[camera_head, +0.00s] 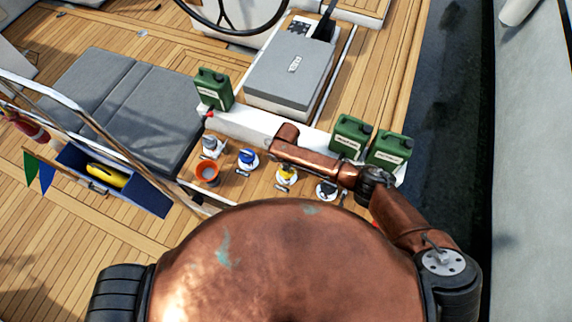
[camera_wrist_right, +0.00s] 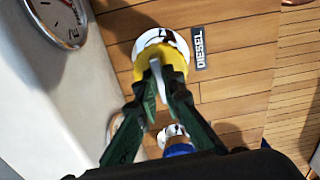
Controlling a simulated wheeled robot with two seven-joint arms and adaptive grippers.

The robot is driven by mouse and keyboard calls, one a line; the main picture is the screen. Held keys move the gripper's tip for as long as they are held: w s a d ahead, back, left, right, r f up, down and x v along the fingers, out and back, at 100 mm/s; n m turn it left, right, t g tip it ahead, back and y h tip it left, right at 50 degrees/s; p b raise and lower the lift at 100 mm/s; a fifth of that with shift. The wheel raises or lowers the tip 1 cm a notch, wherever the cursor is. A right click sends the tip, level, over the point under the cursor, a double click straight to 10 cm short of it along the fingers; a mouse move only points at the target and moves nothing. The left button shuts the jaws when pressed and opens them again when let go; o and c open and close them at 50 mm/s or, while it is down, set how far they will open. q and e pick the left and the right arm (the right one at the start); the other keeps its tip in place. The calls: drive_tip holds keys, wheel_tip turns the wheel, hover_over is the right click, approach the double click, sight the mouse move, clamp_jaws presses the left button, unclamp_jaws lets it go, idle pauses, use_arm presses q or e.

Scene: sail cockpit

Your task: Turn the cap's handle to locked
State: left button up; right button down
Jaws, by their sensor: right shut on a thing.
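The yellow cap (camera_head: 286,173) with a white ring sits on the wooden deck, in the row of fittings in the head view. In the right wrist view the yellow cap (camera_wrist_right: 149,50) is at the upper middle, beside a black DIESEL label (camera_wrist_right: 199,48). My right gripper (camera_wrist_right: 164,76) is over the cap, its dark green fingers shut on the cap's pale handle (camera_wrist_right: 153,84). The fingers hide part of the cap and handle, so I cannot tell how far the handle is turned. My left gripper is not in view.
A blue cap (camera_head: 247,158), an orange cup (camera_head: 207,172) and a black-and-white fitting (camera_head: 326,189) stand close by. Green cans (camera_head: 351,136) are behind my right arm. A white wall with a gauge (camera_wrist_right: 58,18) runs beside the cap.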

drive_tip(key=shift+w+r+m, duration=0.1)
drive_tip(key=shift+w+m, duration=0.05)
drive_tip(key=shift+m, duration=0.25)
drive_tip(key=c, duration=2)
unclamp_jaws()
drive_tip(key=shift+c, duration=0.2)
wheel_tip(320, 180, up, 12)
